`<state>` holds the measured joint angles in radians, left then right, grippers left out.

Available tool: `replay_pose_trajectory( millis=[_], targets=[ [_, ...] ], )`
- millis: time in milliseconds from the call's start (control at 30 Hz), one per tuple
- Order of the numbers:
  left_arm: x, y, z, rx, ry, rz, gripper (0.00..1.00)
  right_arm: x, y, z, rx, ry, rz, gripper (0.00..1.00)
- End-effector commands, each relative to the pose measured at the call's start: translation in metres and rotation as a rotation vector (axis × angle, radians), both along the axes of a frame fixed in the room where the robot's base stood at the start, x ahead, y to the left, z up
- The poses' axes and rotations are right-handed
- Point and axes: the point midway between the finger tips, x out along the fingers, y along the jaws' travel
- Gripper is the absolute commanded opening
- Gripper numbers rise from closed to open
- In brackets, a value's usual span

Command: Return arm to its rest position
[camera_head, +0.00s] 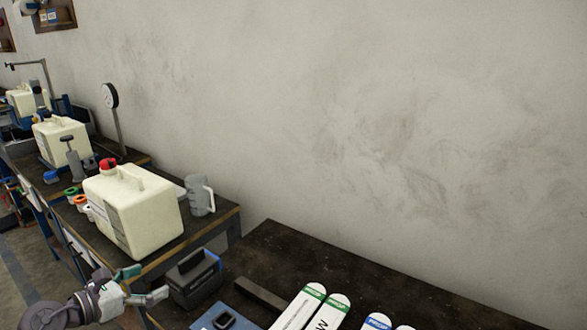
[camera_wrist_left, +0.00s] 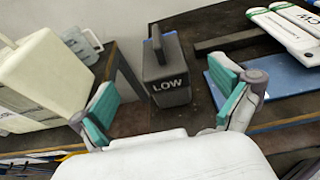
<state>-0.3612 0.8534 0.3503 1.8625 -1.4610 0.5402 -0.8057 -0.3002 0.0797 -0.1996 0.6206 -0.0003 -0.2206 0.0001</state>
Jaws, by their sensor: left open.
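My left gripper (camera_head: 143,284) comes in at the lower left of the head view, with teal finger pads spread apart. In the left wrist view, the same gripper (camera_wrist_left: 165,107) is open, with nothing between its fingers. A dark grey box with a handle, marked LOW (camera_wrist_left: 167,72), stands beyond the fingertips, apart from them. The same box marked LOW shows in the head view (camera_head: 195,279), just right of the gripper. My right gripper is in neither view.
A large cream jug (camera_head: 132,212) with a red cap stands on the left bench, beside a grey measuring jug (camera_head: 200,196). White labelled strips (camera_head: 301,309), a dark bar (camera_head: 258,294) and a blue board (camera_head: 243,309) lie on the dark bench (camera_head: 345,272). Its back part is clear.

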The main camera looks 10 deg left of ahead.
Motion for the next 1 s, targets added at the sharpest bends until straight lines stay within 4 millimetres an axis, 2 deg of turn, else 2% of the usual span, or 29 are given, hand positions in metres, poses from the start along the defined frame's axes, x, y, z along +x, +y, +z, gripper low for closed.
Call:
replay_pose_trajectory(
  millis=[67,167,267,367,467,500,567,633,700,800,1000],
  targets=[
    [0.0,-0.008,0.003,-0.072,-0.023,0.022,1.0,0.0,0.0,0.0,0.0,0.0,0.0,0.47],
    [0.0,-0.024,0.014,-0.297,-0.08,0.106,1.0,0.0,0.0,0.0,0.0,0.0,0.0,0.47],
    [-0.005,-0.034,0.025,-0.658,-0.139,0.262,1.0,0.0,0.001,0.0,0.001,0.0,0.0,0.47],
    [-0.018,-0.031,0.021,-1.066,-0.158,0.477,1.0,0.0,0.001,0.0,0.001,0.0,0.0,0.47],
    [-0.04,-0.027,-0.005,-1.453,-0.13,0.732,1.0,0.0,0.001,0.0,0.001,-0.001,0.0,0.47],
    [-0.051,-0.029,-0.021,-1.596,-0.105,0.846,1.0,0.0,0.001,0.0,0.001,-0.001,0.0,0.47],
    [-0.071,-0.038,-0.049,-1.797,-0.049,1.03,1.0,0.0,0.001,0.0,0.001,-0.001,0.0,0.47],
    [-0.097,-0.056,-0.082,-1.989,0.034,1.252,1.0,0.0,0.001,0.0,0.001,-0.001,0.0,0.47],
    [-0.122,-0.079,-0.107,-2.117,0.118,1.447,1.0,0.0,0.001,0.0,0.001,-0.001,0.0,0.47],
    [-0.151,-0.11,-0.131,-2.216,0.229,1.67,1.0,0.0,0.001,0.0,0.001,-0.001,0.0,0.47],
    [-0.198,-0.165,-0.151,-2.282,0.421,2.002,1.0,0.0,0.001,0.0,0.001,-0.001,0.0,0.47]
  ],
)
